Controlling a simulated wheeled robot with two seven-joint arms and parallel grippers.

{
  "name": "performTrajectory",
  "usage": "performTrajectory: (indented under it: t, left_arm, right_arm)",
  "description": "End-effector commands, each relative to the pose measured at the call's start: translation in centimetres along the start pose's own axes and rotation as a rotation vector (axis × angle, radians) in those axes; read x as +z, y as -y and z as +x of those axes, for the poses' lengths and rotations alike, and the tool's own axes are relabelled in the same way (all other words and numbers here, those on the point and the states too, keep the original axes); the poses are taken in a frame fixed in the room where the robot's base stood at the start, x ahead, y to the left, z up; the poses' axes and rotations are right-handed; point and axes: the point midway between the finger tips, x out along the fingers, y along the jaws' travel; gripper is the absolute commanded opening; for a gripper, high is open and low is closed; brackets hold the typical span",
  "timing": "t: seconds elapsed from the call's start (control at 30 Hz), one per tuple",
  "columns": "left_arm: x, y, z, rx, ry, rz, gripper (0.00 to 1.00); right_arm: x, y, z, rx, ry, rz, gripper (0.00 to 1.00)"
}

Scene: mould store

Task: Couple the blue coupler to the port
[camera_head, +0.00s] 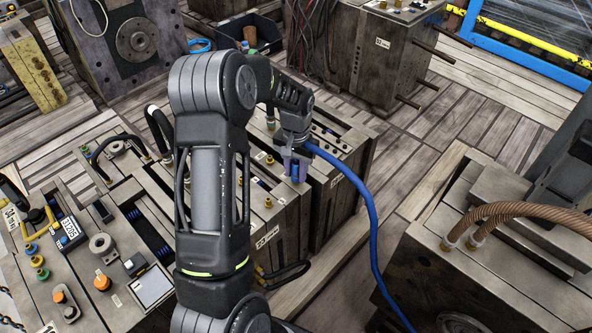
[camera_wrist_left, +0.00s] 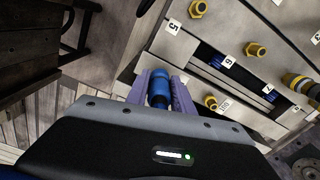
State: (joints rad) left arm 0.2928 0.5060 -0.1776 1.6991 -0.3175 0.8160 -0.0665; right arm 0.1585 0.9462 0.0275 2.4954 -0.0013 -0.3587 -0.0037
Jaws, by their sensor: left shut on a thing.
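My left gripper (camera_head: 294,168) is over the mould block in the middle of the head view. It is shut on the blue coupler (camera_wrist_left: 159,88), which sits between the two purple fingers in the left wrist view. A blue hose (camera_head: 371,215) runs from the gripper down to the lower right. Brass ports (camera_wrist_left: 255,49) with number tags stand on the block's face in the left wrist view. The brass port beside tag 10 (camera_wrist_left: 211,102) is the closest to the coupler, with a gap between them. My right gripper is not in view.
The mould block at left (camera_head: 90,245) carries several coloured fittings and hoses. A mould with brown hoses (camera_head: 530,209) stands at the right. A tall mould with rods (camera_head: 365,55) stands behind. Plank floor (camera_head: 440,130) lies free between them.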

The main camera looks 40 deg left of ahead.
Motion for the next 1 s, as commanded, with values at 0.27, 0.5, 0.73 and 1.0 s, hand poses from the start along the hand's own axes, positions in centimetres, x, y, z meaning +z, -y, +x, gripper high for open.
performTrajectory:
  t: [0.27,0.5,0.73,1.0]
  left_arm:
    - [-0.06,0.0,0.11,0.0,-0.002,0.0,0.0]
    - [-0.04,0.0,0.15,0.0,-0.001,0.0,0.38]
    - [-0.03,0.0,0.14,0.0,-0.001,0.0,0.54]
    - [-0.03,0.01,-0.06,0.0,-0.001,0.0,0.54]
  right_arm:
    - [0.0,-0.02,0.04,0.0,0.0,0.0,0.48]
    - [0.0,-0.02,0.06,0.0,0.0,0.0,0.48]
    - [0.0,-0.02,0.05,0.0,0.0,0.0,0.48]
    - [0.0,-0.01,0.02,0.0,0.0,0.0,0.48]
